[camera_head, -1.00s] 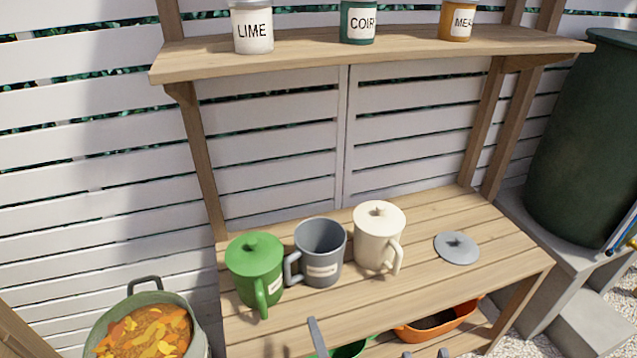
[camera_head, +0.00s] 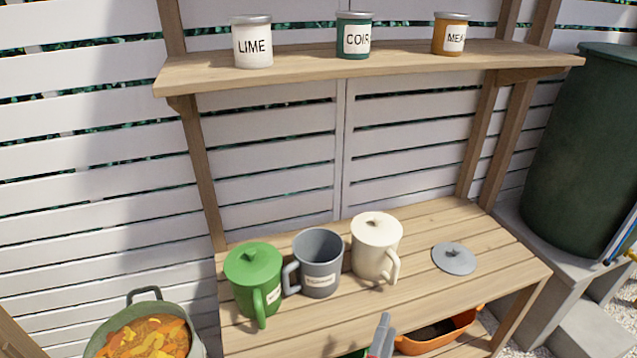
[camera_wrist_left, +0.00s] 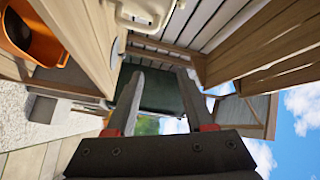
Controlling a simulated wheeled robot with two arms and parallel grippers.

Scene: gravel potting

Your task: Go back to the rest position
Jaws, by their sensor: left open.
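My left gripper (camera_head: 382,338) shows only as a grey and red tip at the bottom edge of the head view, in front of the potting bench (camera_head: 425,225). In the left wrist view its two fingers (camera_wrist_left: 160,80) stand apart with nothing between them. On the bench are a lidded green mug (camera_head: 252,278), an uncovered grey mug (camera_head: 318,265) and a lidded cream mug (camera_head: 375,248). A loose grey lid (camera_head: 454,259) lies to their right. My right gripper is not seen.
An upper shelf (camera_head: 370,72) holds the LIME (camera_head: 252,42), COIR (camera_head: 354,36) and orange (camera_head: 450,35) tins. A bucket of leaves (camera_head: 198,345) is at lower left. An orange pot (camera_head: 440,335) is below the bench top. A dark green barrel (camera_head: 585,150) stands at right.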

